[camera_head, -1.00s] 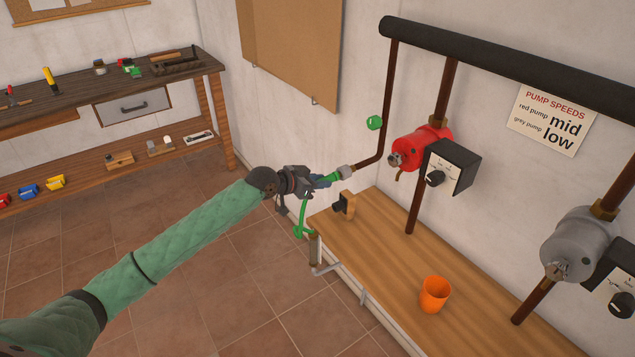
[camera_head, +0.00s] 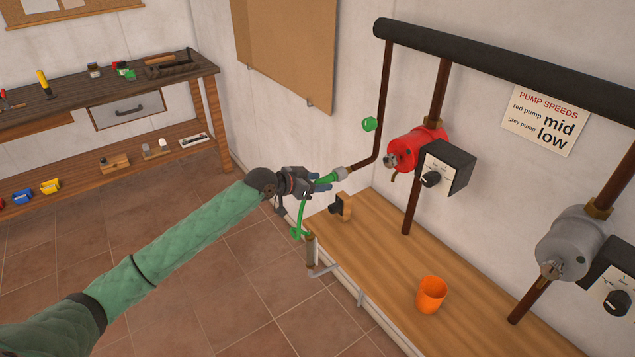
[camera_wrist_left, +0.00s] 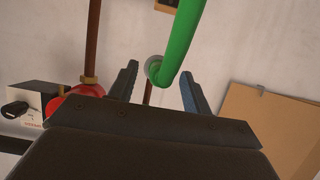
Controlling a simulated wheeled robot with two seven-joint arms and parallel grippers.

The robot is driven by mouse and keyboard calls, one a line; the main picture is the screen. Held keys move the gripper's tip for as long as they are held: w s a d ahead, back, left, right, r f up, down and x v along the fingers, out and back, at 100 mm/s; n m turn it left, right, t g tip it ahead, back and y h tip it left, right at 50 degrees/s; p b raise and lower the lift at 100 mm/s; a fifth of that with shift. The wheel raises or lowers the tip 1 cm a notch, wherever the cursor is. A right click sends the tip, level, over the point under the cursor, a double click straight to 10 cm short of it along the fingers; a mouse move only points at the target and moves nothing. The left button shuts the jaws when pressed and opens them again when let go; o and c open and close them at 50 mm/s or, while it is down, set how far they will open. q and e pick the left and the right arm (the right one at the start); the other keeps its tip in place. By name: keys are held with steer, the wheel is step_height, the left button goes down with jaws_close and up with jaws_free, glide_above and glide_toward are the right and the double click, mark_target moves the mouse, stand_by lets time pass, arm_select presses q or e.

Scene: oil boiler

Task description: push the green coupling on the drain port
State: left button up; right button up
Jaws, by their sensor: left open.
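The green coupling (camera_head: 330,185) is at the end of a green hose (camera_head: 302,215) and meets the pale grey end of the drain port (camera_head: 341,173) on the brown pipe. Whether it is fully seated cannot be told. My left gripper (camera_head: 320,182) is open, its blue-padded fingers on either side of the green part. In the left wrist view, the green hose (camera_wrist_left: 181,45) bends down towards a grey ring (camera_wrist_left: 153,68), between the spread fingertips of my left gripper (camera_wrist_left: 159,72). My right gripper is not in view.
The red pump (camera_head: 405,150) and grey pump (camera_head: 572,240) are to the right. An orange cup (camera_head: 431,294) stands on the wooden bench (camera_head: 385,260). A workbench (camera_head: 60,110) is at the back left.

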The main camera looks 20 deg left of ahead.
arm_select(q)
steer(key=shift+s+a, duration=0.1)
steer(key=shift+a, duration=0.05)
steer(key=shift+s+a, duration=0.1)
steer(key=shift+s, duration=0.1)
steer(key=shift+s+a+r+b, duration=0.25)
steer(key=shift+s+a+b, duration=0.15)
steer(key=shift+s+b, duration=0.1)
steer(key=shift+s+a+r, duration=0.15)
steer(key=shift+s+a, duration=0.05)
steer(key=shift+b+v, duration=1.05)
steer(key=shift+v, duration=1.5)
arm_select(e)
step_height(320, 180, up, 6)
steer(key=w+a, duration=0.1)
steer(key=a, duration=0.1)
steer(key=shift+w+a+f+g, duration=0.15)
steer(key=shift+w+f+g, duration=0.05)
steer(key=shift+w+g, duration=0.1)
arm_select(q)
steer(key=shift+r, duration=0.15)
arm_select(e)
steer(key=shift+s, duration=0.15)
